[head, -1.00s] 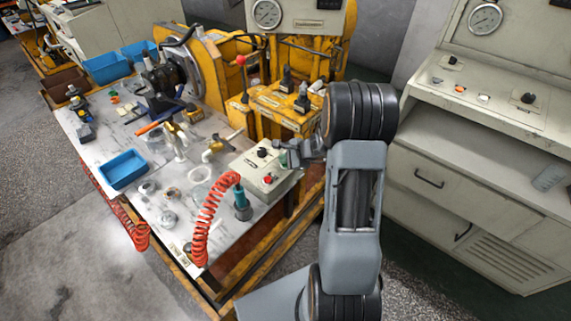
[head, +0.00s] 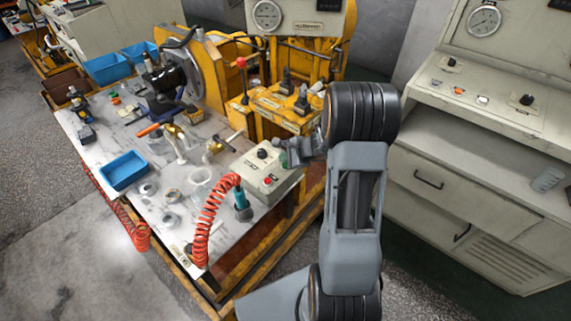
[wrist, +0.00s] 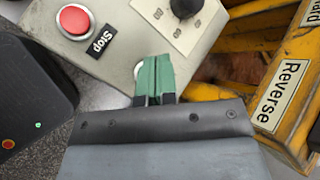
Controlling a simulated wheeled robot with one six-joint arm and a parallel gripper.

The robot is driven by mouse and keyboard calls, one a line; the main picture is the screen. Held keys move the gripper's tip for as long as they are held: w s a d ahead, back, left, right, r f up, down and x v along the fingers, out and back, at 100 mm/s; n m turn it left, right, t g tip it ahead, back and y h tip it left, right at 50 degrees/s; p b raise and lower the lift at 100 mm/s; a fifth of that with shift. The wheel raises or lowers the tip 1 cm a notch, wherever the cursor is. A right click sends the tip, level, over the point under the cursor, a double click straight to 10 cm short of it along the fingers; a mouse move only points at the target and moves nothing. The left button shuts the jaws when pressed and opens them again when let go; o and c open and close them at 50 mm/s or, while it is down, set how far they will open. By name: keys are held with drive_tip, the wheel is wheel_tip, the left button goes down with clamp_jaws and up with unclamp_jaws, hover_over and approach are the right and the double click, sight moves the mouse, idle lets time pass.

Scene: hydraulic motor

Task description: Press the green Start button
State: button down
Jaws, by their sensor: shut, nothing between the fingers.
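A pale control box (head: 262,172) sits at the right end of the workbench. Its red Stop button (wrist: 75,20) and black knob (wrist: 184,6) show in the wrist view. My gripper (wrist: 155,60) has its green fingertips together with nothing between them, over the edge of the box. A pale ring (wrist: 138,69) peeks out at the left of the fingertips; the green Start button itself is not clearly visible and seems hidden behind them. In the head view my gripper (head: 284,160) is right at the box's far right side. I cannot tell whether the fingertips touch the button.
Yellow machinery with a "Reverse" label (wrist: 283,92) stands close on the right in the wrist view. A coiled red hose (head: 206,222) and a blue tray (head: 123,170) are on the workbench (head: 185,215). A grey cabinet (head: 470,185) stands to the right.

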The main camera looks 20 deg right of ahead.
sight(285, 167)
drive_tip(key=shift+r+p, duration=1.85)
drive_tip(key=shift+r, duration=0.7)
drive_tip(key=shift+s+a+f+n, duration=0.15)
drive_tip(key=shift+s+a+n, duration=0.05)
drive_tip(key=shift+s+n, duration=0.1)
drive_tip(key=s+n, duration=0.1)
drive_tip(key=s+a+n+g, duration=0.1)
drive_tip(key=s+f+n+g, duration=0.1)
drive_tip(key=s, duration=0.1)
drive_tip(key=shift+a+y, duration=0.3)
drive_tip(key=s+a+r+n+g+h, duration=0.1)
drive_tip(key=s+a+r+n+h, duration=0.2)
drive_tip(key=s+r+n, duration=0.5)
drive_tip(key=s+a+r+n+h, duration=0.3)
drive_tip(key=s+a+r+n, duration=0.2)
drive_tip(key=s+r+n, duration=0.2)
drive_tip(key=shift+s+a+r+n+g+p, duration=0.35)
drive_tip(key=shift+s+n, duration=0.35)
drive_tip(key=shift+s, duration=0.3)
